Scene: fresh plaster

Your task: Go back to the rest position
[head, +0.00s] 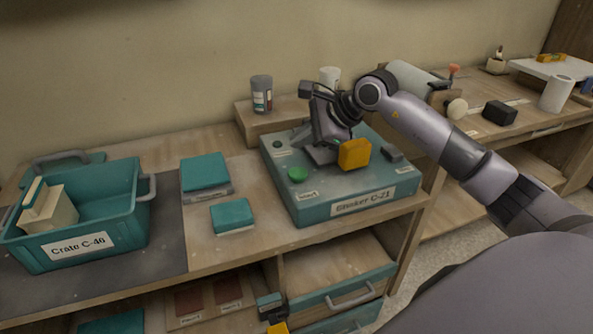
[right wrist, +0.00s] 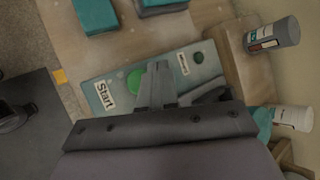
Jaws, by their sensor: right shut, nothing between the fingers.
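My right gripper (head: 322,155) is shut and empty, pointing down over the teal shaker (head: 370,210) labelled "Shaker C-21". In the right wrist view, its fingers (right wrist: 156,82) are together, beside the round green button (right wrist: 135,80) and the "Start" label (right wrist: 104,95). The green button (head: 298,174) shows just left of the gripper in the head view. A yellow block (head: 354,153) appears close to the gripper's right side. Whether the fingertips touch the shaker's top, I cannot tell. My left gripper is not in view.
A teal crate (head: 125,222) stands at the left, with teal boxes (head: 205,172) near it. A raised wooden shelf behind the shaker holds a grey jar (head: 262,94) and a white one (head: 330,78). Another bench with a black block (head: 499,112) stands at the right.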

